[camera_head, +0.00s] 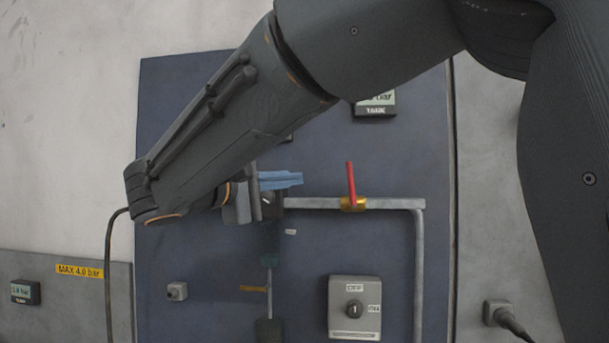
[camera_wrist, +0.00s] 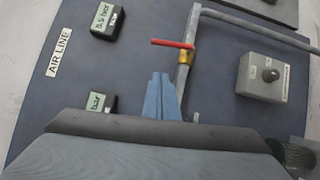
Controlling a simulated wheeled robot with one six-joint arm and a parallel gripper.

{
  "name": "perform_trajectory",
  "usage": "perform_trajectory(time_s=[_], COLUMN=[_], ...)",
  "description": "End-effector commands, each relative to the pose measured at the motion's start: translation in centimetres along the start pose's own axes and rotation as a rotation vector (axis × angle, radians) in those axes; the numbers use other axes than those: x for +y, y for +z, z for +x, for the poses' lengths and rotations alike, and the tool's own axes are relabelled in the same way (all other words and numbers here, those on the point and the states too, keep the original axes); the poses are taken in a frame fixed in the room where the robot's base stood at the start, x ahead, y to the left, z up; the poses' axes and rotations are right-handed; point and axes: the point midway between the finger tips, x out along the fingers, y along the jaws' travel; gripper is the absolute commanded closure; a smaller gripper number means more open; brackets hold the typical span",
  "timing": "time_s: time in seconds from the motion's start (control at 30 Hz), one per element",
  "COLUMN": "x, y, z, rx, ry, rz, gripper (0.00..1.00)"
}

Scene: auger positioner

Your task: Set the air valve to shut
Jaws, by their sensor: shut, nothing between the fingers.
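The air valve has a brass body (camera_head: 353,203) and a red lever (camera_head: 351,180) on a grey horizontal pipe in the head view. The lever stands nearly upright there, across the pipe. In the wrist view the red lever (camera_wrist: 173,43) also lies across the pipe at the brass body (camera_wrist: 184,57). My gripper (camera_head: 300,179) has blue fingers, closed together with nothing between them. The fingertips are left of the valve in the head view, apart from the lever. In the wrist view my gripper (camera_wrist: 161,76) points toward the valve.
A grey switch box (camera_head: 354,307) with a black knob is below the pipe. A pressure display (camera_head: 374,104) is above the valve, partly behind my arm. The wrist view shows an AIR LINE label (camera_wrist: 59,53) and a display (camera_wrist: 108,19). A cabled socket (camera_head: 497,312) is at lower right.

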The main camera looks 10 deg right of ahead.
Motion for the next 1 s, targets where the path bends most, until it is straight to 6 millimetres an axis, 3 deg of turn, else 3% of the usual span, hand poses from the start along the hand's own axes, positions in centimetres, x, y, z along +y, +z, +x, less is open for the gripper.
perform_trajectory(time_s=[0.43, 0.7, 1.0], x=[0.1, 0.0, -0.1], y=[0.2, 2.6, 2.9], z=[8.7, 10.9, 11.2], rx=[-0.004, -0.001, 0.0], ry=[-0.003, -0.003, -0.003], rz=[-0.004, -0.003, -0.002], gripper=[1.0, 1.0, 1.0])
